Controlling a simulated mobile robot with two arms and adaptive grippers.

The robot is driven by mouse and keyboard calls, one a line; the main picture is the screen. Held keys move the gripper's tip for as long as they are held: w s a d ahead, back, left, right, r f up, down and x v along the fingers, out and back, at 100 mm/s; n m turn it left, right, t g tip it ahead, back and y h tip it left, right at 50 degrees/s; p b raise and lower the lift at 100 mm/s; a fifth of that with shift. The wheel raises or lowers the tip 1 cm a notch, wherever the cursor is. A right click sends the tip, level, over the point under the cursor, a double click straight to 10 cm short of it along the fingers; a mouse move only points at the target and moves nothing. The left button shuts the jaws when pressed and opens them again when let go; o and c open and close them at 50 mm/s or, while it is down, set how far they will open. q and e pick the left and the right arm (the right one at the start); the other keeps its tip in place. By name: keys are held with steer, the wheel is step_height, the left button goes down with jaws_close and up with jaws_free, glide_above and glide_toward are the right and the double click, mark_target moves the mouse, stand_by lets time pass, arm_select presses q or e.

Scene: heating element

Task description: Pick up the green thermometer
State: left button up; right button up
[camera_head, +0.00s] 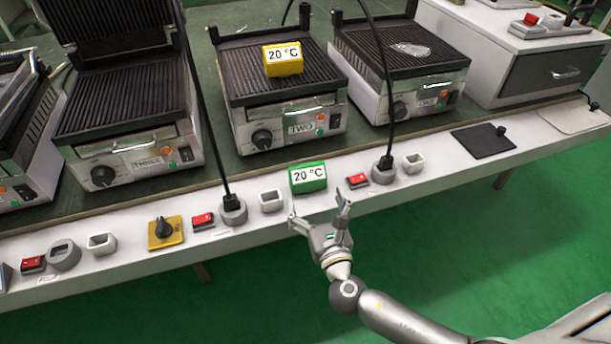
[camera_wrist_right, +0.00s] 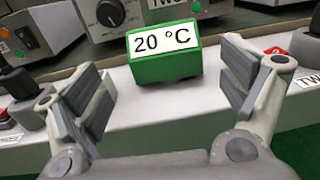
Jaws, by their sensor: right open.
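The green thermometer (camera_head: 308,178) is a small block with a white label reading 20 °C. It stands on the white front ledge of the bench, below the grill marked TWO. In the right wrist view the thermometer (camera_wrist_right: 165,56) is ahead, roughly centred between the fingers. My right gripper (camera_head: 320,212) is open and empty, just in front of the thermometer and apart from it. Its two spread fingers also show in the right wrist view (camera_wrist_right: 165,95). My left gripper is not in view.
A yellow 20 °C block (camera_head: 284,60) sits on the middle grill (camera_head: 245,90). A white square socket (camera_head: 271,201) and a black plug (camera_head: 232,203) stand left of the thermometer. A red switch (camera_head: 358,181) and another plug (camera_head: 384,168) stand to its right.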

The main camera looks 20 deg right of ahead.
mark_target(309, 177)
steer(key=w, duration=0.4)
steer(key=shift+d, duration=0.1)
steer(key=w, duration=0.4)
steer(key=shift+w+d+r+b, duration=0.15)
steer(key=shift+w+d+b, duration=0.1)
steer(key=shift+b, duration=0.1)
steer(key=shift+w, duration=0.25)
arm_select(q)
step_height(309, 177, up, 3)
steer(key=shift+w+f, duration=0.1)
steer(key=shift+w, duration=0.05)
arm_select(e)
steer(key=shift+c, duration=0.4)
steer(key=c, duration=0.7)
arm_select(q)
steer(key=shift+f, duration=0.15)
arm_select(e)
steer(key=shift+c, duration=0.5)
steer(key=shift+r, duration=0.2)
